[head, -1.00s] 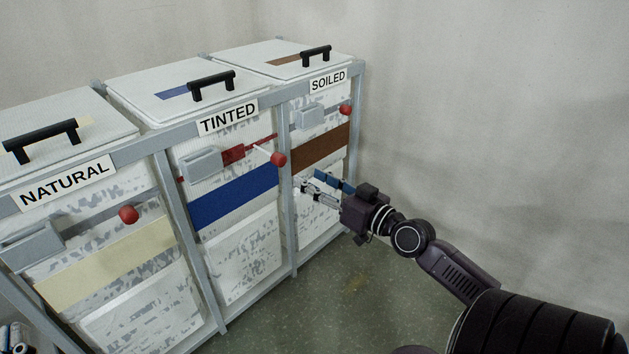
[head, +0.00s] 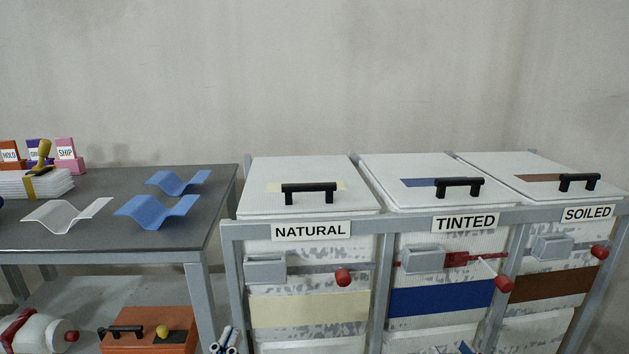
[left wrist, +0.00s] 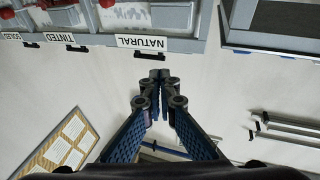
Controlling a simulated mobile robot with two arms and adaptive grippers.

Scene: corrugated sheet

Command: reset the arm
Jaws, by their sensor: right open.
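My left gripper (head: 222,343) shows only its tips at the bottom edge of the head view, just left of the NATURAL bin. In the left wrist view its two fingers (left wrist: 160,78) come together at the tips, with nothing visible between them. My right gripper (head: 465,348) shows only as a small blue and light tip at the bottom edge, in front of the TINTED bin; the rest is out of frame. The NATURAL bin (head: 310,309), TINTED bin (head: 441,298) and SOILED bin (head: 553,284) stand in a grey frame with their lids down.
A dark table (head: 110,235) at left holds a white wavy sheet (head: 65,215), blue wavy sheets (head: 158,208) and a stack (head: 35,184). Below are an orange toolbox (head: 150,333) and a white roll (head: 38,335). Red-knobbed latches (head: 343,277) project from the bin fronts.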

